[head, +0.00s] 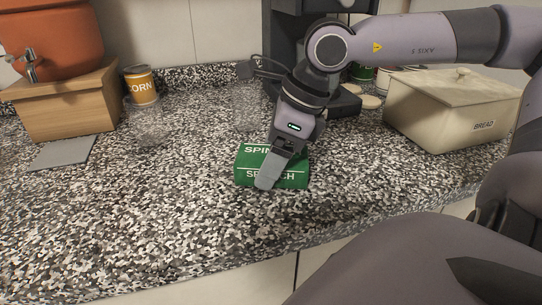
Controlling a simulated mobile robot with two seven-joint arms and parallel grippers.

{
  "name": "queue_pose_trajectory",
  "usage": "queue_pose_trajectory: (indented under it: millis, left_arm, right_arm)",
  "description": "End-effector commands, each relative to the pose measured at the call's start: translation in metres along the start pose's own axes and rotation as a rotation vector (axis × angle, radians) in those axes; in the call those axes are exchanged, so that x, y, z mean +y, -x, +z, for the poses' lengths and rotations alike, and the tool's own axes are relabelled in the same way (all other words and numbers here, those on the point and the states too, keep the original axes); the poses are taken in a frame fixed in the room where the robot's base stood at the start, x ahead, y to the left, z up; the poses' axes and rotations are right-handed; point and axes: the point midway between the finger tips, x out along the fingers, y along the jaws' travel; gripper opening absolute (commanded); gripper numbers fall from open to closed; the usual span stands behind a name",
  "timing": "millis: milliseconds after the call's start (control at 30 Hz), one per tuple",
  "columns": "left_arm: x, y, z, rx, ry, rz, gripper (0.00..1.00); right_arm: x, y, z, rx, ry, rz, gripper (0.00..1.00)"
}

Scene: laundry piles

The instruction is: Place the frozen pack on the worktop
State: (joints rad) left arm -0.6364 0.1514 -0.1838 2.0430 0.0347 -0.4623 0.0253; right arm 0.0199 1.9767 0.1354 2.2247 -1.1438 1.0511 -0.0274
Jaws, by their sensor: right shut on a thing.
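The frozen pack is a green box with white spinach lettering (252,172). It is at the middle of the speckled worktop (150,220), and it looks to be on or just above the surface; I cannot tell which. My right gripper (269,175) comes down over the pack from above and is shut on it. One grey finger lies across the pack's front and hides part of the lettering. My left gripper is not in view.
A cream bread bin (450,108) stands at the right. A dark appliance (288,50) stands behind my right gripper. At the left are a corn can (142,88), a clear glass (146,125), a wooden box (65,107) and a grey slab (62,153). The front left worktop is clear.

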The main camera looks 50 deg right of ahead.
Motion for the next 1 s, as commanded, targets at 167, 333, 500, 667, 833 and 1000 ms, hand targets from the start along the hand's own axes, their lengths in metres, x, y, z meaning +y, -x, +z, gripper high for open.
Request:
queue_pose_trajectory:
  millis: [167,333,500,667,833,1000]
  left_arm:
    - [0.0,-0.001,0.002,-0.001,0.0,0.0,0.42]
    - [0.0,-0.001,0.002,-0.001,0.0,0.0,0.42]
    - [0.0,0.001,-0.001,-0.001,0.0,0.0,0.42]
    - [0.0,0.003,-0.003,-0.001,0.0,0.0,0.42]
    - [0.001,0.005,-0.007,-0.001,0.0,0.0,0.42]
    - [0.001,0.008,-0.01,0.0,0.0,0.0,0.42]
  right_arm:
    - [0.0,-0.001,-0.001,0.0,0.0,-0.001,1.0]
    - [0.0,-0.001,-0.001,0.0,0.0,-0.001,1.0]
    - [0.0,0.003,0.001,-0.001,0.0,-0.001,1.0]
    - [-0.001,0.02,0.002,-0.006,0.001,-0.004,1.0]
    - [-0.001,0.047,0.002,-0.006,-0.001,-0.005,1.0]
    - [-0.001,0.078,0.002,-0.005,0.0,-0.005,1.0]
